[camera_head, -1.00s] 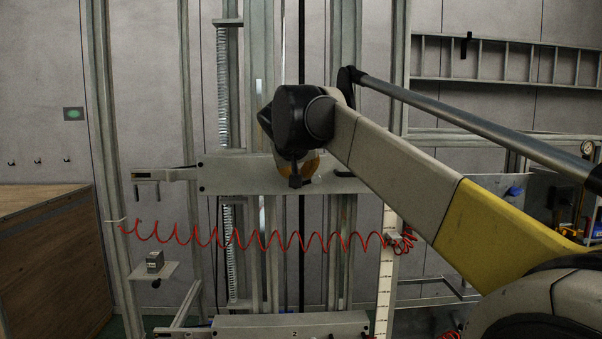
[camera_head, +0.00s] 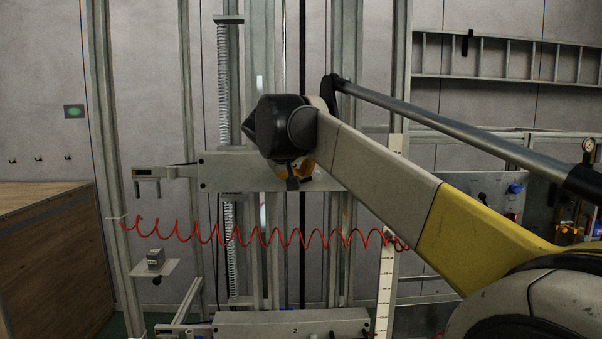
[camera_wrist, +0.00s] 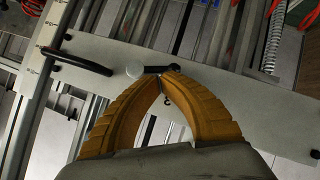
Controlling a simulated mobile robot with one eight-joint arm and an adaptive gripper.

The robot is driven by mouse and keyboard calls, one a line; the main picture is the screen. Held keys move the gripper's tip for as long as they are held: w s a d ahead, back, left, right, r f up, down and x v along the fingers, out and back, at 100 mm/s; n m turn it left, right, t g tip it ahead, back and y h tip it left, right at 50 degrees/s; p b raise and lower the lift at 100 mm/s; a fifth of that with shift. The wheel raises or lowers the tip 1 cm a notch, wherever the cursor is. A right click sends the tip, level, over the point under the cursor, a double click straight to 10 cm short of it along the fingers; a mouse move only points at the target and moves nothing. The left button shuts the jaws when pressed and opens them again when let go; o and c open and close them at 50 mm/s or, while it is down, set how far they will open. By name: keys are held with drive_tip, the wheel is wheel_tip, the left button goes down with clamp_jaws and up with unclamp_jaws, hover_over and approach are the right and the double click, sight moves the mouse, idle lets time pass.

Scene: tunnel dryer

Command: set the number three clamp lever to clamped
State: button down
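In the head view a grey crossbeam (camera_head: 225,172) spans the frame posts behind my wrist, and any number on it is hidden. My gripper's orange fingers (camera_head: 297,170) show partly below my dark wrist, in front of the beam. In the wrist view the two fingers of my gripper (camera_wrist: 163,79) curve together and meet at their tips, with nothing visible between them.
A lower beam marked 2 (camera_head: 290,324) lies below. A red coiled hose (camera_head: 260,238) hangs across the frame between the beams. A black bar-like handle (camera_wrist: 75,61) shows left of the fingers. A wooden crate (camera_head: 55,260) stands at left.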

sight(305, 189)
drive_tip(key=shift+d+f+n+t+h+b, duration=0.1)
drive_tip(key=shift+f+n+t+h+b, duration=0.35)
drive_tip(key=shift+f+n+h+b, duration=0.45)
drive_tip(key=shift+d+f+n+t+h+b, duration=0.1)
drive_tip(key=shift+f+n+t+h+b, duration=0.35)
drive_tip(key=shift+n+h+b, duration=0.65)
drive_tip(key=shift+d+f+n+t+h+b, duration=0.1)
drive_tip(key=shift+f+n+t+h+b, duration=0.55)
drive_tip(key=shift+n, duration=0.65)
drive_tip(key=shift+d+n+h, duration=0.1)
drive_tip(key=shift+n+h, duration=0.3)
drive_tip(key=shift+h, duration=0.05)
drive_tip(key=shift+d+f, duration=0.25)
idle(2.0)
drive_tip(key=shift+r, duration=0.1)
